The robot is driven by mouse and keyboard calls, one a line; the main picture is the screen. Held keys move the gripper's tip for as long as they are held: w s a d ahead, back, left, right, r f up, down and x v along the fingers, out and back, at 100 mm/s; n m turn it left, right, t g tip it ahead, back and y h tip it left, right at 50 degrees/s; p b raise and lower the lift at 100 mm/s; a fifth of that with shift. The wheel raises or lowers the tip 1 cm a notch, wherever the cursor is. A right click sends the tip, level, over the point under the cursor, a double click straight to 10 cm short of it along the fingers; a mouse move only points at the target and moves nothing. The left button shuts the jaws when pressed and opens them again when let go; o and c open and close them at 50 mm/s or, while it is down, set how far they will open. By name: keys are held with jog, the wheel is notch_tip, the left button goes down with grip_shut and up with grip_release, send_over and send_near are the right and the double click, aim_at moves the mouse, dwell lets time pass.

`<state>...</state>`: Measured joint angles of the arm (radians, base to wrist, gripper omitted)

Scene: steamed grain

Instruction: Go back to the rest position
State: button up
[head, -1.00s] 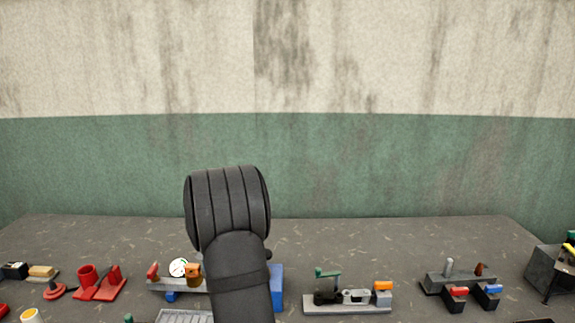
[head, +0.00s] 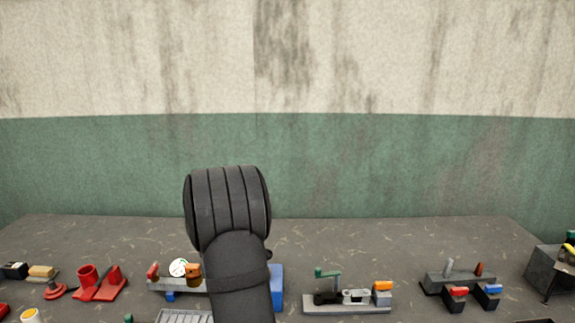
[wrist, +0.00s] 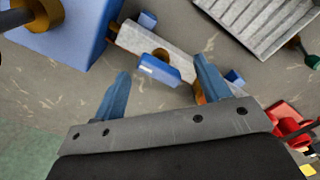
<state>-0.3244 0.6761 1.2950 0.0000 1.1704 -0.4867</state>
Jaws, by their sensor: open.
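My gripper (wrist: 160,88) shows in the wrist view with its two blue fingers spread apart and nothing between them. It is open over the dark table, close to a grey fixture (wrist: 150,42) with blue blocks. In the head view my dark arm rises at centre left and hides part of that grey fixture (head: 165,285). The gripper itself is not visible in the head view.
In the wrist view a blue box (wrist: 60,45) is at upper left and a ribbed grey tray (wrist: 265,25) at upper right. Red parts (head: 100,283), a grey fixture with a green lever (head: 347,305) and a dark box (head: 550,272) line the table front. The table's back (head: 390,238) is clear.

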jog(key=n, duration=0.4)
jog(key=shift+n, duration=1.9)
jog(key=o, duration=0.5)
jog(key=shift+s+a+r, duration=0.15)
jog(key=shift+a+r, duration=0.05)
jog(key=shift+r, duration=0.05)
jog(key=shift+o, duration=0.9)
jog(key=s+a+r, duration=0.4)
jog(key=s+r, duration=0.1)
jog(key=r, duration=0.2)
jog(key=shift+s+a+r+n, duration=0.15)
jog(key=shift+s+a+n, duration=0.1)
jog(key=shift+s+n, duration=0.05)
jog(key=s+a+r, duration=0.3)
jog(key=s+r, duration=0.4)
notch_tip(320, 180, down, 10)
jog(key=shift+s, duration=0.25)
